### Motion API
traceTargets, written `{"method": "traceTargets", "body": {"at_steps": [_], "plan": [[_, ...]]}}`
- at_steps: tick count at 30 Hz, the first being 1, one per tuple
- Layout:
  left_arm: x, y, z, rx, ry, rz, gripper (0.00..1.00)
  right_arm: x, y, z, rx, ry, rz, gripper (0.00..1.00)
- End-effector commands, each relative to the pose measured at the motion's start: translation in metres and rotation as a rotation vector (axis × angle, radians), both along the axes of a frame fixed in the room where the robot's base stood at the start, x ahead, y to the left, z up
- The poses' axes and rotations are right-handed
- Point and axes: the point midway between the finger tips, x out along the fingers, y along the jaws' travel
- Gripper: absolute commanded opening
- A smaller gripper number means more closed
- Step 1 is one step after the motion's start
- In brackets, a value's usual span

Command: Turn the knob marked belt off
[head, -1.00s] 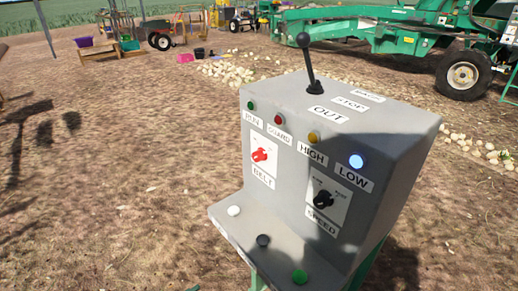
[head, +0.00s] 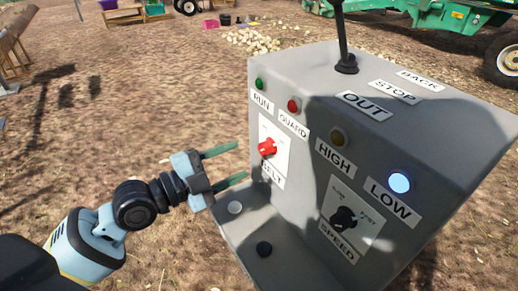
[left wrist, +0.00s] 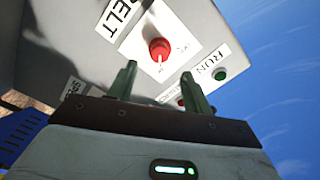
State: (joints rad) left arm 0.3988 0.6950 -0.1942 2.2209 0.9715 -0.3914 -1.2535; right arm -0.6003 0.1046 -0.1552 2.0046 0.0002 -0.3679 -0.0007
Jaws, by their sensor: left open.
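The red belt knob (head: 267,147) sits on a white plate marked BELT on the front of the grey control box (head: 300,200). The plate's small position marks are too small to read. My left gripper (head: 230,164) is open and empty, to the left of the knob and apart from it, with its two green fingers pointing toward the box. In the left wrist view the red knob (left wrist: 160,49) shows ahead, beyond and between the open fingers (left wrist: 160,85). My right gripper is not in view.
A black speed knob (head: 343,217) is at the lower right of the panel. A black lever (head: 343,40) stands on top. The LOW lamp (head: 400,183) glows blue-white. Bare ground lies left of the box.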

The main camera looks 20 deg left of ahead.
Motion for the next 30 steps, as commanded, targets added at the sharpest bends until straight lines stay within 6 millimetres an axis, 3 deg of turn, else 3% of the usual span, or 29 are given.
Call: {"method": "traceTargets", "body": {"at_steps": [13,26,30], "plan": [[0.046,-0.036,0.003,-0.003,-0.001,0.001,0.5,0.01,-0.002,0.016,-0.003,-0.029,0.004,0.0],[0.055,-0.044,0.0,0.001,0.001,-0.001,0.5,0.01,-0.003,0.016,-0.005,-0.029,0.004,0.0],[0.055,-0.043,0.0,0.001,0.001,-0.001,0.36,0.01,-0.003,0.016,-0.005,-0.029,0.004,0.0]]}}
